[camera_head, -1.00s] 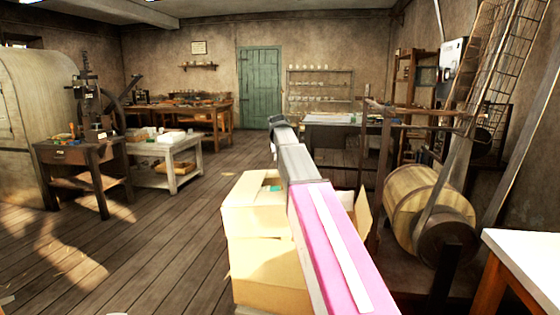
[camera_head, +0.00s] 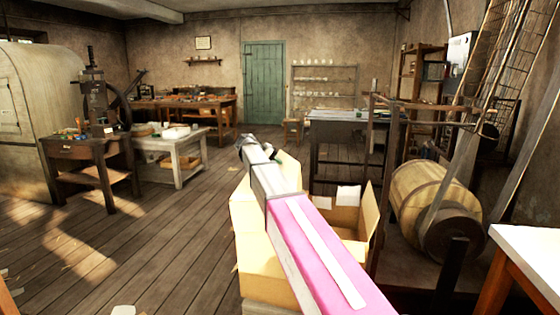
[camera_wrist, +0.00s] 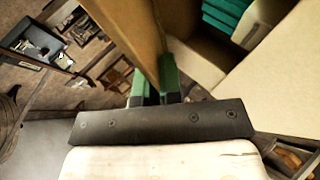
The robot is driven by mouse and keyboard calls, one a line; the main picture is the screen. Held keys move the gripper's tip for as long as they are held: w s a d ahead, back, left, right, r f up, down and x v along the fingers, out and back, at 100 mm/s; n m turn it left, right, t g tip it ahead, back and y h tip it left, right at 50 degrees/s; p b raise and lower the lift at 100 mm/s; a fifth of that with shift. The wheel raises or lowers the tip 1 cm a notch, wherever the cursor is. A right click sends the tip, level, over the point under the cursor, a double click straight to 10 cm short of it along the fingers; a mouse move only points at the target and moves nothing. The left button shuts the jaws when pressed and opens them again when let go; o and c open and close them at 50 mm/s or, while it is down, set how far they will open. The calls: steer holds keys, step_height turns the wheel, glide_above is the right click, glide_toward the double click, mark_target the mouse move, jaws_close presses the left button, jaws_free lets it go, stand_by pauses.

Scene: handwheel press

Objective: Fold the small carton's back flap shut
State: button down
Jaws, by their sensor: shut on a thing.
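The small carton (camera_head: 262,262) stands open below my arm, which hides much of it in the head view. Its back flap (camera_head: 289,168) stands up at the far side, close to my gripper. In the wrist view my gripper (camera_wrist: 154,88) has its green fingers shut on this flap (camera_wrist: 138,35), one finger on each face. The carton's inside shows to the right of the fingers, with green items (camera_wrist: 226,14) in it. A side flap (camera_head: 369,212) stands up at the right in the head view. A pale item (camera_head: 348,196) shows near it.
A wooden drum (camera_head: 430,198) on a frame stands close on the right. A white-topped table (camera_head: 525,245) is at the near right edge. A dark table (camera_head: 345,116) stands beyond the carton. The floor to the left is mostly clear up to a white bench (camera_head: 178,158).

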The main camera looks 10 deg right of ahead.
steer(key=shift+w+a+f, duration=0.1)
steer(key=shift+a+f, duration=0.15)
steer(key=shift+f, duration=0.55)
steer(key=shift+a+f, duration=0.3)
steer(key=shift+f, duration=0.45)
steer(key=shift+w+a+f, duration=0.1)
steer(key=shift+a+f, duration=0.15)
steer(key=shift+f, duration=0.65)
steer(key=c, duration=1.3)
jaws_free()
steer(key=v, duration=1.1)
steer(key=shift+d, duration=0.1)
